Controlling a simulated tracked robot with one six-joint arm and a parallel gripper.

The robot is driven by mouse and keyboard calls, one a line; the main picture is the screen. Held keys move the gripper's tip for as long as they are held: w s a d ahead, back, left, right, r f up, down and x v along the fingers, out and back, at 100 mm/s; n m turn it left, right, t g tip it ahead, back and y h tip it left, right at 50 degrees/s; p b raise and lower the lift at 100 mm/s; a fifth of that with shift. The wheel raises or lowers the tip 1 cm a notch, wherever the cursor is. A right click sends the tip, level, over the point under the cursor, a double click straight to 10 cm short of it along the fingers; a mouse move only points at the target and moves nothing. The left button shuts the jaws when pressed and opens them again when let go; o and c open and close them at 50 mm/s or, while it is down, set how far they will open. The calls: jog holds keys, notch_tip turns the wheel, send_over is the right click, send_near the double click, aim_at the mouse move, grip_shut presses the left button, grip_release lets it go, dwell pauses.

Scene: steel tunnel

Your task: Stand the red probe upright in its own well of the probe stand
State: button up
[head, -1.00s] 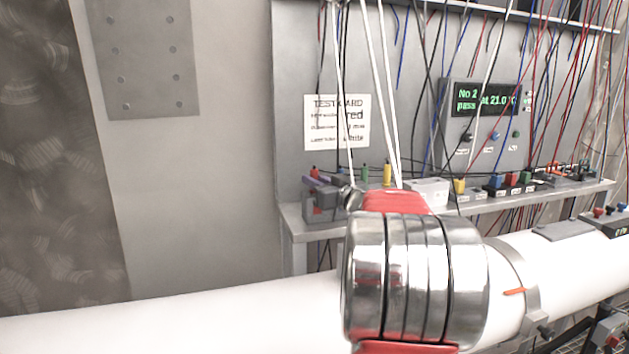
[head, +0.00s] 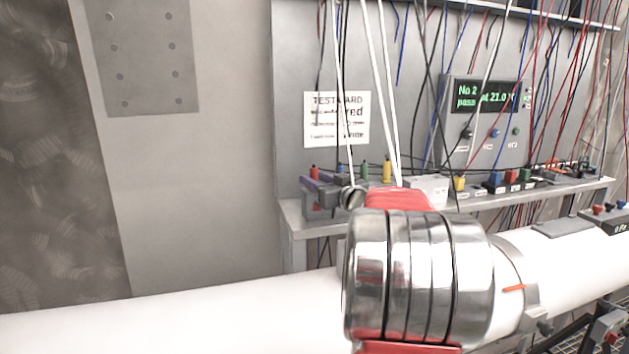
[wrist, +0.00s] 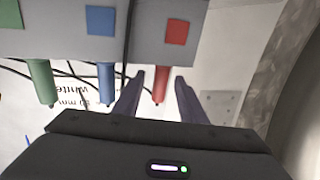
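The probe stand (wrist: 205,12) fills the top of the wrist view, upside down, with blue and red squares on its face. The red probe (wrist: 160,86) is at the red square, in line with the blue probe (wrist: 107,85) and green probe (wrist: 42,82). It looks upright, its lower end hidden in the stand. My gripper (wrist: 160,77) is open, one purple finger on each side of the red probe, with visible gaps. In the head view the red probe (head: 314,172) shows small at the shelf's left end, beside my gripper.
A yellow probe (head: 387,172) stands to the right of the green one. The shelf (head: 470,205) holds several small blocks under hanging wires. A test card (head: 337,119) and a lit display (head: 487,98) are on the panel behind.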

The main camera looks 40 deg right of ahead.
jog(key=v, duration=1.3)
jog(key=shift+d+f, duration=0.1)
dwell(0.6)
